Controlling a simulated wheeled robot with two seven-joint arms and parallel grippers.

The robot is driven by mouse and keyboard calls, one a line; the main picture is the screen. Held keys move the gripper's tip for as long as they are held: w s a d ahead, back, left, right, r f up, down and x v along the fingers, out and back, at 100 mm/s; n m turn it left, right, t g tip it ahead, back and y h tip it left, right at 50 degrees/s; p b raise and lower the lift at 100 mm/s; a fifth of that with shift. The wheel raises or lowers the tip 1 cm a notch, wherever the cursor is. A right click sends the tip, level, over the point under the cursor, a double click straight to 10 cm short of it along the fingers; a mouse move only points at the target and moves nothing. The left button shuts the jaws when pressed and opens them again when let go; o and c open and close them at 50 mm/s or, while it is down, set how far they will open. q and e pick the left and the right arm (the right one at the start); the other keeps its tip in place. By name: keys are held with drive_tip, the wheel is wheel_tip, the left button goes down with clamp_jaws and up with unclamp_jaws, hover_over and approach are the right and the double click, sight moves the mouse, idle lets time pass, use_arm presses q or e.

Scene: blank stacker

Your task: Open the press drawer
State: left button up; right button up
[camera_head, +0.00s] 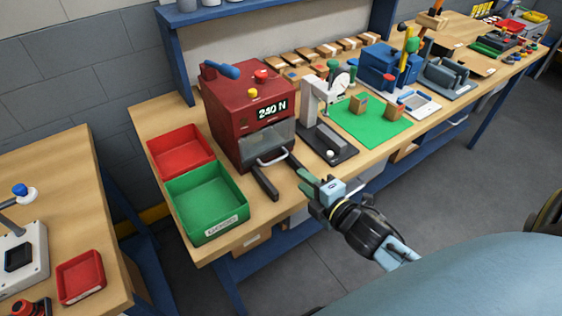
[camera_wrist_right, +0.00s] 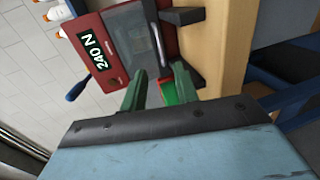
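The red press (camera_head: 235,125) stands on the wooden bench with a "240 N" display. Its front has a grey, see-through drawer front (camera_head: 268,143) with a light bar handle (camera_head: 272,160); the drawer looks shut. In the right wrist view the handle (camera_wrist_right: 158,45) lies beyond my fingertips, and the press (camera_wrist_right: 88,62) is upper left of them. My right gripper (camera_head: 302,180) is at the bench's front edge, right of the handle and apart from it. In the right wrist view its two green fingers (camera_wrist_right: 155,85) are spread with nothing gripped between them. My left gripper is not in view.
Two dark rails (camera_head: 265,183) stick out from the press's base. A green bin (camera_head: 206,233) and a red bin (camera_head: 181,149) stand left of the press. A dial gauge stand (camera_head: 312,105) and a green mat (camera_head: 378,132) are to the right. The floor in front is clear.

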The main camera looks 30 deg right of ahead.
drive_tip(key=x, duration=1.1)
drive_tip(key=shift+f+b, duration=0.1)
drive_tip(key=shift+b, duration=0.2)
clamp_jaws()
